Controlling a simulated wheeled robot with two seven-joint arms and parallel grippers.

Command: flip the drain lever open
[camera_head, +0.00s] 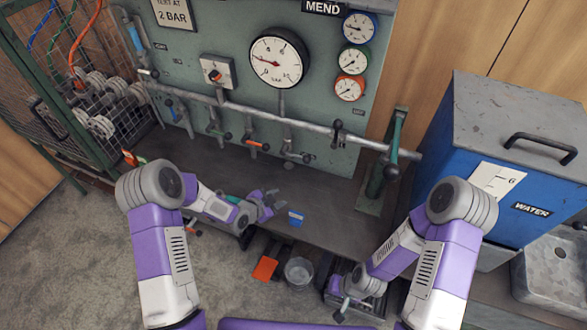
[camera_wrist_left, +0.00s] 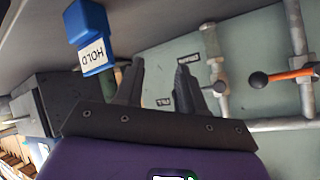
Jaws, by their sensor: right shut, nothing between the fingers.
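Several small levers hang on drop legs below the long grey pipe (camera_head: 240,103). One is orange with a dark ball end (camera_head: 257,144); it also shows at the right of the left wrist view (camera_wrist_left: 283,77), lying across its pipe. Others are a blue lever (camera_head: 173,111) and a green lever (camera_head: 215,132). I cannot tell which is the drain lever. My left gripper (camera_head: 274,202) is open and empty, below and in front of the pipe, apart from the levers; its two dark fingers (camera_wrist_left: 160,68) stand apart. My right gripper (camera_head: 340,303) is shut and empty, low at the bench front.
A blue block with a HOLD label (camera_wrist_left: 95,45) is beside my left fingers; it lies on the bench in the head view (camera_head: 296,218). A green clamp stand (camera_head: 383,170), blue water tank (camera_head: 450,150) and wire cage (camera_head: 50,95) flank the bench (camera_head: 325,205).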

